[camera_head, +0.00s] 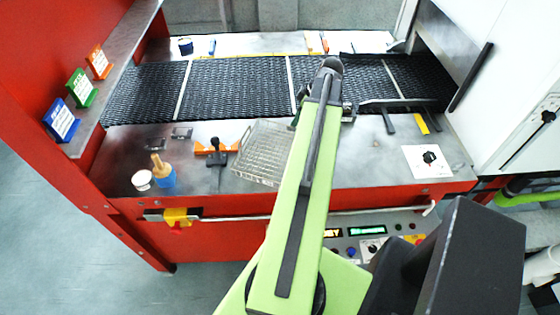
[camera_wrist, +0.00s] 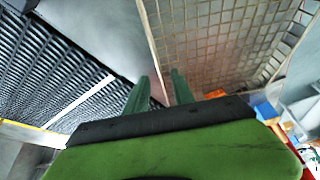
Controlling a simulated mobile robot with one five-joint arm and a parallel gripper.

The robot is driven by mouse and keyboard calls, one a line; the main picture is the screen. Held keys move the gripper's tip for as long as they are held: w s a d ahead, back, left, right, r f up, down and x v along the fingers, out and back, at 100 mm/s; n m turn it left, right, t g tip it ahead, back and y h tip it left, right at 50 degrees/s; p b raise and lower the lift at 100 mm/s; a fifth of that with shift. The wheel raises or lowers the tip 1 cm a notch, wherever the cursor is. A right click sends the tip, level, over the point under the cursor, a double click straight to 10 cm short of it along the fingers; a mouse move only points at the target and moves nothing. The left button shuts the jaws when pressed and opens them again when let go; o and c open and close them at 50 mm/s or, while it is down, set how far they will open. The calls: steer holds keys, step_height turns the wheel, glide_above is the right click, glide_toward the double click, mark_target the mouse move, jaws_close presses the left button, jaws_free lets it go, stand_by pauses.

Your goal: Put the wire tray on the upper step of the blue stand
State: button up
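The wire tray (camera_head: 259,158) is a pale open-mesh basket on the grey work surface in front of the belt, just left of my arm. In the wrist view its mesh (camera_wrist: 215,40) fills the upper right, and its near wall runs down between my fingers. My gripper (camera_wrist: 160,76) is open, one finger on each side of that wall, with a gap visible on both sides. In the head view my arm hides the gripper and the tray's right side. I cannot make out a blue stand with steps; a small blue card holder (camera_head: 61,121) stands on the left ledge.
The black mesh belt (camera_head: 235,85) runs behind the tray. An orange-and-black clamp (camera_head: 214,150), a blue cup with a brush (camera_head: 163,175) and a white round pot (camera_head: 142,181) stand left of the tray. A white card (camera_head: 427,161) lies at the right.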

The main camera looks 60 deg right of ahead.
steer(key=b+x, duration=0.2)
steer(key=x, duration=0.1)
steer(key=b+x, duration=0.2)
steer(key=shift+s+d+f, duration=0.1)
steer(key=shift+s+d, duration=0.05)
steer(key=shift+s, duration=0.2)
steer(key=shift+w+f, duration=0.15)
steer(key=shift+r, duration=0.2)
jaws_close()
stand_by(0.6)
